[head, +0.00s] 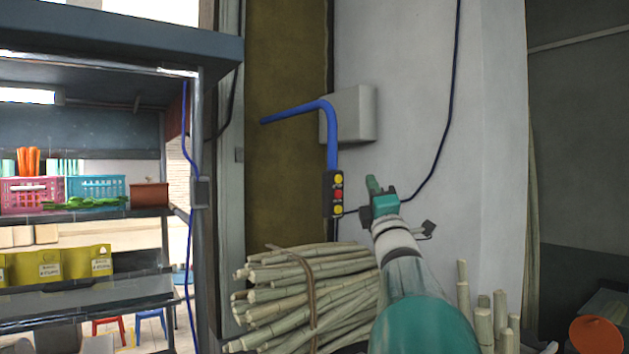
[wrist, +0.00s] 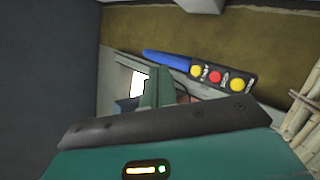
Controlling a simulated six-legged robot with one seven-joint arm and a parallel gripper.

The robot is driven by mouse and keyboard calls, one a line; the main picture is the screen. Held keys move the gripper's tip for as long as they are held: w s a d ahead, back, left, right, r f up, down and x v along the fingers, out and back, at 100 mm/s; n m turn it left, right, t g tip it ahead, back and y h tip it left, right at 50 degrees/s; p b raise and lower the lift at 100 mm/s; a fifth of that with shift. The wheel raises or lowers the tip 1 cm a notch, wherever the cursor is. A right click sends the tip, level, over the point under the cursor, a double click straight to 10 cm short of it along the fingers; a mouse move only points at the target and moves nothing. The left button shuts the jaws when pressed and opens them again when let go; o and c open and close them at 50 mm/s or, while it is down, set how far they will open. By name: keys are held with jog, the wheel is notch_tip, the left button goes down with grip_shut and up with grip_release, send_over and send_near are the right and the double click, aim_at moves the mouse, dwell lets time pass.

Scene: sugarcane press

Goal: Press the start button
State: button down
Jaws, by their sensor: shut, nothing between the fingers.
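A black control box (head: 334,195) hangs at the end of a blue bent arm (head: 329,130). In the head view it carries a yellow button at the top (head: 338,181), a red one in the middle (head: 338,194) and a yellow one at the bottom (head: 338,209). The box also shows in the wrist view (wrist: 225,88), with small white lettering beside the buttons, too small to read surely. My green gripper (head: 372,184) is shut and empty, just right of the box in the head view and apart from it in the picture. Its fingers (wrist: 158,88) show in the wrist view, left of the buttons.
A tied bundle of cane (head: 310,290) lies below the control box. More cane stalks (head: 484,325) stand at the lower right. A grey wall box (head: 358,114) and dark cable (head: 445,130) are on the pale wall. Shelves with baskets (head: 95,188) stand at left.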

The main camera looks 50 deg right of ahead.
aim_at(338, 179)
jog(key=shift+s+d+r, duration=0.1)
jog(key=shift+s+r, duration=0.05)
jog(key=w+d, duration=0.2)
jog(key=w, duration=0.6)
jog(key=shift+w, duration=0.3)
dwell(2.1)
jog(key=shift+w, duration=0.35)
jog(key=shift+w+d, duration=0.15)
jog(key=shift+w, duration=0.3)
dwell(0.6)
dwell(0.3)
jog(key=shift+s+a, duration=0.2)
jog(key=shift+s, duration=0.6)
